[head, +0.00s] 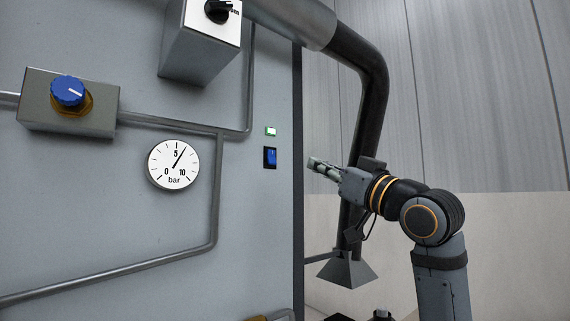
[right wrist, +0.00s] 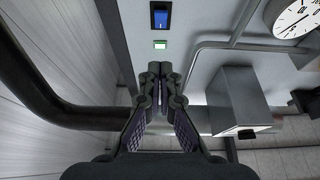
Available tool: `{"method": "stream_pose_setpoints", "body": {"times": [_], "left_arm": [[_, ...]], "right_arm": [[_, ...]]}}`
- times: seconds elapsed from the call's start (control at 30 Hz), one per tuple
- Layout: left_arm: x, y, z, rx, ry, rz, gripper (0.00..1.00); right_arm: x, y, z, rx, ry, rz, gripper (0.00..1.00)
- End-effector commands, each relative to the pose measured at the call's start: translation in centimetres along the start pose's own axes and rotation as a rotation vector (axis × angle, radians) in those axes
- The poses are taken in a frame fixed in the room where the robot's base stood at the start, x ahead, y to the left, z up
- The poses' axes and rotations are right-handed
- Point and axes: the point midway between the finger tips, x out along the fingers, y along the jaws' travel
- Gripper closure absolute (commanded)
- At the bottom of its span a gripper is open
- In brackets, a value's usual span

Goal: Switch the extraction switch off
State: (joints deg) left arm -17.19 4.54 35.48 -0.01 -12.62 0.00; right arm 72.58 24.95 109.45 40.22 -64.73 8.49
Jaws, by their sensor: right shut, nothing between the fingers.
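The switch is a blue rocker in a black frame (head: 270,158) on the grey panel, near its right edge. A small green-lit indicator (head: 271,132) sits just above it. In the right wrist view the rocker (right wrist: 160,16) is at the top, with the green indicator (right wrist: 160,44) below it. My right gripper (head: 313,163) is to the right of the rocker in the head view, apart from it. In the right wrist view its fingers (right wrist: 160,72) are together and empty, pointing toward the panel beside the indicator. My left gripper is not in view.
A pressure gauge (head: 173,164), a blue knob on a metal box (head: 68,91) and a box with a black knob (head: 205,45) are on the panel with pipes. A dark extraction pipe with a hood (head: 348,269) hangs behind my right arm.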

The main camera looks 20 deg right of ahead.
Motion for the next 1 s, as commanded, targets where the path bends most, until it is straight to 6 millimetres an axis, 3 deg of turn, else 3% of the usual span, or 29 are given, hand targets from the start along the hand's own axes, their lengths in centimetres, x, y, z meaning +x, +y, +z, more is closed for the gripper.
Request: {"method": "stream_pose_setpoints", "body": {"times": [0.17,0.57,0.8,1.0], "left_arm": [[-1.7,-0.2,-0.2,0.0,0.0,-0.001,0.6],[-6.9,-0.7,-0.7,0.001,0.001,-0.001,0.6],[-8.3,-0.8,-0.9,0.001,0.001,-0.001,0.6],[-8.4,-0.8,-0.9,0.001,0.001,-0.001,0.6]], "right_arm": [[2.2,-0.1,-0.4,0.005,-0.002,-0.003,1.0],[10.7,-0.1,-0.3,0.005,-0.005,-0.001,1.0],[12.5,0.0,2.4,0.002,-0.003,0.0,1.0],[12.8,0.0,2.9,0.0,-0.001,0.001,1.0]]}}
